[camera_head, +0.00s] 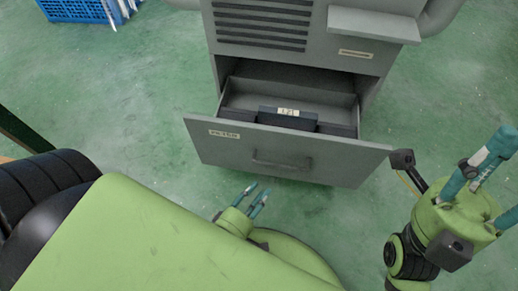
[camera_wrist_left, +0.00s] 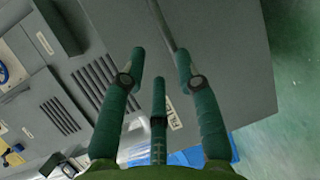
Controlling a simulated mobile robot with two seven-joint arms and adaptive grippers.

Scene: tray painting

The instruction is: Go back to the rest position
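My left gripper (camera_head: 256,200) has teal fingers and sits just in front of and below the drawer front, near its left half. In the left wrist view its fingers (camera_wrist_left: 158,80) are spread and empty, with a thin handle bar (camera_wrist_left: 164,25) beyond them. My right gripper (camera_head: 488,178) is at the right edge of the head view, its teal fingers spread and holding nothing visible. The grey drawer (camera_head: 215,145) is pulled open. Its handle (camera_head: 282,164) is clear of both grippers in the head view.
A grey cabinet (camera_head: 300,52) with slots holds the drawer. A dark box (camera_head: 288,118) with a label lies in the drawer. A grey shelf (camera_head: 372,22) juts out at the upper right. A blue crate (camera_head: 75,10) stands at the far left. The green floor around is mostly clear.

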